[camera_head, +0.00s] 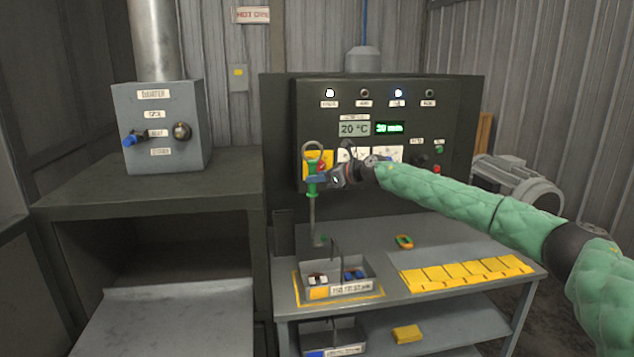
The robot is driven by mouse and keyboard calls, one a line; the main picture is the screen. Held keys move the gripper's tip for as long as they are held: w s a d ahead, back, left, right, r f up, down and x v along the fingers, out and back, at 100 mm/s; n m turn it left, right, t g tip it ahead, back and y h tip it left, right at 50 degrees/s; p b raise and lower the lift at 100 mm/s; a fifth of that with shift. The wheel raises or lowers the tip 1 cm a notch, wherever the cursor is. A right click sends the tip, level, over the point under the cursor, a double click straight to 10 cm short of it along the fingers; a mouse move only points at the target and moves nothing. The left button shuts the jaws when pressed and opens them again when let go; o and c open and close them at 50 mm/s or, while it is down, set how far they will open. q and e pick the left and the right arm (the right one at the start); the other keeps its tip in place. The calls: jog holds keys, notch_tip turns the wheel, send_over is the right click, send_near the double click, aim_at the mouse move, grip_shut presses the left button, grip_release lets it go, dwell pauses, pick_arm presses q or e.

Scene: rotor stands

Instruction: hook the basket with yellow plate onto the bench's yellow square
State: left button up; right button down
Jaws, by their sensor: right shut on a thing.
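My right gripper (318,181) is shut on a green-handled hook tool (312,172), held upright in front of the control panel. Its thin rod hangs down to a small green part (320,240) above the bench. A grey basket with a yellow plate (319,293) is at the bench's left front, its thin upright handle (336,258) close to the rod's lower end in the picture. I cannot tell whether they touch. Small white-red and blue parts lie inside. The basket appears within the yellow square (363,300) marked on the bench. My left gripper is not in view.
A second basket with a blue plate (315,354) stands on the lower shelf, beside a yellow block (407,334). The control panel (450,105) rises behind.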

jog(key=shift+r+p, duration=0.6)
jog(key=shift+r, duration=1.75)
